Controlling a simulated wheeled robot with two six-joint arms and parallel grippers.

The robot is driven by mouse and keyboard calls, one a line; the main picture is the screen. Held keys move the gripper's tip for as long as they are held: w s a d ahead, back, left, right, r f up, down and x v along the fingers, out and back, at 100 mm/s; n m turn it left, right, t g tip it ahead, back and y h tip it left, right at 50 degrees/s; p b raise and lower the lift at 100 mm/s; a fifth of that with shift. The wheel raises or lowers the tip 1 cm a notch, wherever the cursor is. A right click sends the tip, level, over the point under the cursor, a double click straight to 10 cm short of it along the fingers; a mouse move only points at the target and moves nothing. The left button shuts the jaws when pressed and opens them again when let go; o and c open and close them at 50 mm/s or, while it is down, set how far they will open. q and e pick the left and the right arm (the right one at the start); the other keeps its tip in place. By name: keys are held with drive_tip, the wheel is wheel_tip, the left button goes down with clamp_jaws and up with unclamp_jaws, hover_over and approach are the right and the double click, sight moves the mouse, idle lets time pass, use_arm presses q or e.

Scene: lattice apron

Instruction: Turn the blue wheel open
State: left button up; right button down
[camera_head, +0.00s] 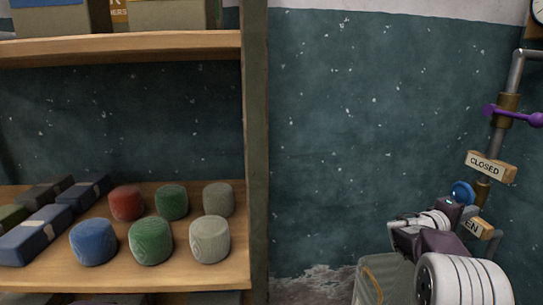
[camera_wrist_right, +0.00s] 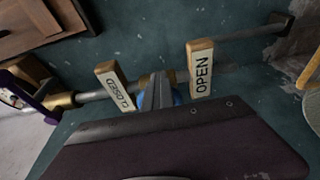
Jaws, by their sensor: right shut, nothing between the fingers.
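The blue wheel (camera_head: 462,189) sits on a grey and brass pipe at the right, between the "CLOSED" sign (camera_head: 490,167) and the partly hidden "OPEN" sign (camera_head: 474,227). My right gripper (camera_head: 456,203) is shut and empty, right at the wheel and covering part of it. In the right wrist view the shut fingers (camera_wrist_right: 158,90) are in front of the blue wheel (camera_wrist_right: 177,97), with only bits of blue showing around them. I cannot tell whether they touch it. In that view "CLOSED" (camera_wrist_right: 115,88) is left and "OPEN" (camera_wrist_right: 201,70) is right. My left gripper is not in view.
A purple lever (camera_head: 515,115) is on the same pipe (camera_head: 500,135) higher up. A wooden shelf (camera_head: 200,272) at the left holds several coloured round blocks and boxes. A grey bin-like object (camera_head: 367,285) stands below my right arm. Bare wall lies between shelf and pipe.

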sight(472, 200)
drive_tip(key=shift+w+r+b, duration=0.15)
drive_tip(key=shift+r+b, duration=0.2)
drive_tip(key=shift+r, duration=1.45)
